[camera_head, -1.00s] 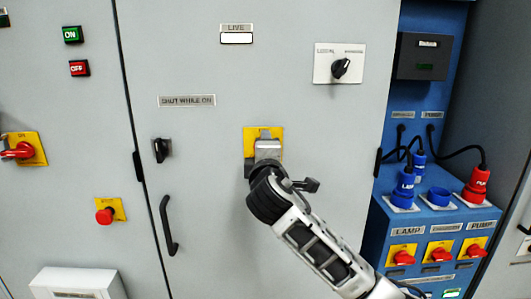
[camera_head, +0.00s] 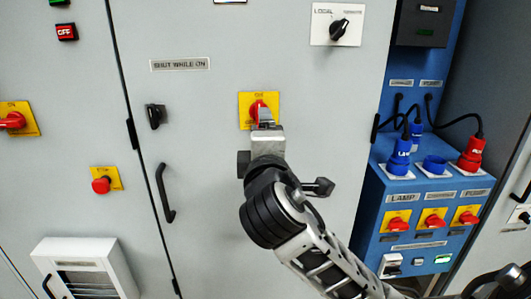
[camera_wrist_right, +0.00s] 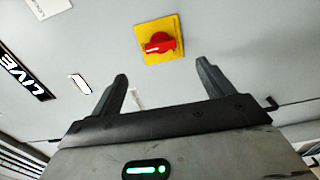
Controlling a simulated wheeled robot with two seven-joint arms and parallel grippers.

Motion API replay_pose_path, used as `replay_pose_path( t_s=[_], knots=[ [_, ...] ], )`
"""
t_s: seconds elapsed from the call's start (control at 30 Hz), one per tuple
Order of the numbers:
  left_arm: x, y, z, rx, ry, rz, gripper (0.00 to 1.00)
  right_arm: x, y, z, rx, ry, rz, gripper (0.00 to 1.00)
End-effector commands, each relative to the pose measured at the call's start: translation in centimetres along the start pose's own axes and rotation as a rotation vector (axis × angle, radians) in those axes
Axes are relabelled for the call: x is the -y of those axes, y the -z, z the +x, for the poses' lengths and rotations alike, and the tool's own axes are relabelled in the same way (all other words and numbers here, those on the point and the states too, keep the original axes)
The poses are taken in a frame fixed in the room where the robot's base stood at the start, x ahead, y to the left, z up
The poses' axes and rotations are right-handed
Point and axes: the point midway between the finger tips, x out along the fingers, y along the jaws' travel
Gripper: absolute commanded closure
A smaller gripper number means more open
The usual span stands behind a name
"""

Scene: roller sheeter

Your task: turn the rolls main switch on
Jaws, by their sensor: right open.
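The rotary switch with a red handle (camera_head: 258,106) sits on a yellow plate (camera_head: 245,112) on the large grey cabinet door. In the right wrist view, the red handle (camera_wrist_right: 158,43) shows whole on its yellow plate (camera_wrist_right: 174,25). My right gripper (camera_head: 266,122) is just below and in front of this switch and hides part of it in the head view. In the wrist view, the gripper (camera_wrist_right: 162,78) is open and empty, and the handle lies beyond the gap between the fingertips, apart from them. The handle's exact setting cannot be read. My left gripper is not in view.
A LIVE label (camera_wrist_right: 25,77) with a white indicator (camera_wrist_right: 80,84) is on the door. A black selector (camera_head: 339,27), a door handle (camera_head: 166,193) and a black door latch (camera_head: 155,116) are nearby. A blue panel (camera_head: 372,190) with plugs and red switches stands at right.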

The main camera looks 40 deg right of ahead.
Motion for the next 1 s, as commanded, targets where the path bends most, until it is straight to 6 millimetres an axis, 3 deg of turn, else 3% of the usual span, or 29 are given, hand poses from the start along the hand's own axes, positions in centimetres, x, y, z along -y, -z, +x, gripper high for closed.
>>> replay_pose_path(
  t_s=[0.1,0.3,1.0],
  knots=[
    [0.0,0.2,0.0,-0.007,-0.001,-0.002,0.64,0.1,0.0,-2.1,-0.002,0.003,0.003,0.20],
    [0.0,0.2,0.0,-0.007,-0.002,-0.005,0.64,0.0,0.0,-3.7,0.000,0.002,0.001,0.20],
    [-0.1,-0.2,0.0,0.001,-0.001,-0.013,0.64,0.0,0.0,-3.8,0.001,0.001,0.000,0.20]
  ],
)
